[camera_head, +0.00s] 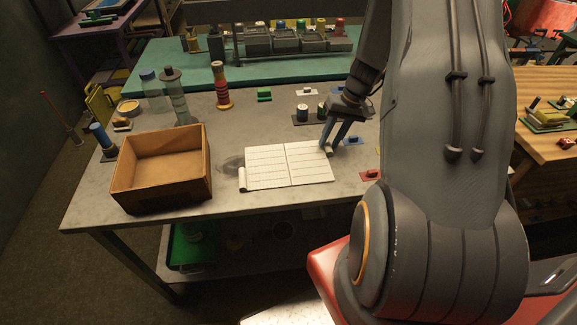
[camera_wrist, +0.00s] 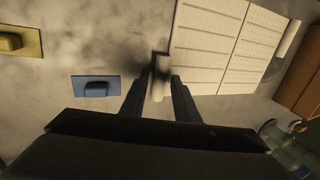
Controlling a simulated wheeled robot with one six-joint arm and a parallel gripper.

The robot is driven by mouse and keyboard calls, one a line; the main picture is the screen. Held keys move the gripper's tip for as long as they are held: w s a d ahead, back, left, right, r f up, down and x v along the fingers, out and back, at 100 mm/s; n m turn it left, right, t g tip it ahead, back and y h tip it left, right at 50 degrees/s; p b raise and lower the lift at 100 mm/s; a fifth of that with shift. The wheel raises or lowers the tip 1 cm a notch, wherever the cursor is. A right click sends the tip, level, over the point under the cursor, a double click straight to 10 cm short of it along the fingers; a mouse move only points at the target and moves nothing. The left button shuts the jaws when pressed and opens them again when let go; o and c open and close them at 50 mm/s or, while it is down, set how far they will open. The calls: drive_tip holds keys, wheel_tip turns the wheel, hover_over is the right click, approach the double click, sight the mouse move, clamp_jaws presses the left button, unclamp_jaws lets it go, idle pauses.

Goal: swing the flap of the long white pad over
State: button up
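The long white pad (camera_head: 265,168) lies flat on the grey table, ruled with rows of lines and parted by a dark seam. A white roll-like end (camera_head: 242,179) stands at its left edge. A small pale tab (camera_head: 328,149) sits at its right edge; in the wrist view the tab (camera_wrist: 160,72) shows beside the pad (camera_wrist: 208,45). My gripper (camera_head: 331,143) points down at this right edge. In the wrist view my two fingers (camera_wrist: 162,82) stand apart, one on each side of the tab. I cannot tell whether they touch it.
An open cardboard box (camera_head: 160,190) stands left of the pad. Bottles (camera_head: 175,95) stand behind the box. Small coloured blocks on plates, such as a red one (camera_head: 371,174) and a blue one (camera_wrist: 96,88), lie right of the pad. Bare table lies in front of the pad.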

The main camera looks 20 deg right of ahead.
clamp_jaws()
drive_tip(key=shift+a+r+h+p, duration=0.15)
drive_tip(key=shift+r+h+p, duration=0.15)
drive_tip(key=shift+r+p, duration=0.4)
drive_tip(key=shift+a+r+h+p, duration=0.15)
drive_tip(key=shift+r+h+p, duration=0.2)
drive_tip(key=shift+p, duration=0.6)
drive_tip(key=shift+g, duration=0.3)
drive_tip(key=shift+w+a+r+h+p, duration=0.1)
drive_tip(key=shift+a+r+h+p, duration=0.1)
drive_tip(key=shift+r+h+p, duration=0.45)
drive_tip(key=shift+w+a+r+h+p, duration=0.15)
drive_tip(key=shift+r+p, duration=0.1)
drive_tip(key=shift+p, duration=0.65)
drive_tip(key=shift+w+a+r+g+h, duration=0.1)
drive_tip(key=shift+a+r+g+h, duration=0.05)
drive_tip(key=shift+a+r+h, duration=0.25)
drive_tip(key=shift+a+r+g+h, duration=0.15)
drive_tip(key=shift+r+h, duration=0.1)
drive_tip(key=shift+r, duration=0.2)
